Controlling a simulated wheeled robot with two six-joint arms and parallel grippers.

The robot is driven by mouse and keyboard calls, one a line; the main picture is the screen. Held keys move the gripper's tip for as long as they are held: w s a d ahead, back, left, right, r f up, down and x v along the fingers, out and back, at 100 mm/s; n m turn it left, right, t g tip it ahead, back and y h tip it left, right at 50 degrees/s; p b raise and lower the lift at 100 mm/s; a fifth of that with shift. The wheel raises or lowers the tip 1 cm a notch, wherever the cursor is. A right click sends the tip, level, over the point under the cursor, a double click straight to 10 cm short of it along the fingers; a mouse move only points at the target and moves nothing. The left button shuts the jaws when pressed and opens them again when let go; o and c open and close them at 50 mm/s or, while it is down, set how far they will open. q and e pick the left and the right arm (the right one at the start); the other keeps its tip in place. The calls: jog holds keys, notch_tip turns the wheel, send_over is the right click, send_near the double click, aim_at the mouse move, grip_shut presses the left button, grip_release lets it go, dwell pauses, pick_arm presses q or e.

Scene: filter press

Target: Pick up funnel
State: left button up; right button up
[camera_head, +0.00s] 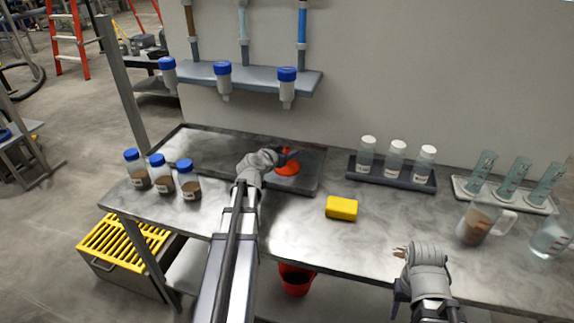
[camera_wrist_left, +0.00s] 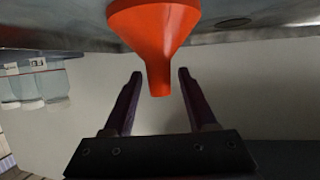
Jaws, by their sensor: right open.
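The orange-red funnel (camera_head: 289,168) stands at the right end of the grey tray on the bench, wide end down. In the left wrist view the funnel (camera_wrist_left: 156,30) appears with its wide end at the top and its spout between my finger tips. My left gripper (camera_head: 287,156) is at the funnel's upper part. In the left wrist view the left gripper (camera_wrist_left: 160,74) is open, with gaps visible on both sides of the spout. My right gripper (camera_head: 399,297) is open and empty over the bench's front edge, far from the funnel.
The tray (camera_head: 225,150) lies under the wall rack (camera_head: 245,80). Blue-capped bottles (camera_head: 160,172) stand left of my left arm. Bare bench lies around the sponge.

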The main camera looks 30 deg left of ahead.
pick_arm(q)
grip_shut()
dwell(1.1)
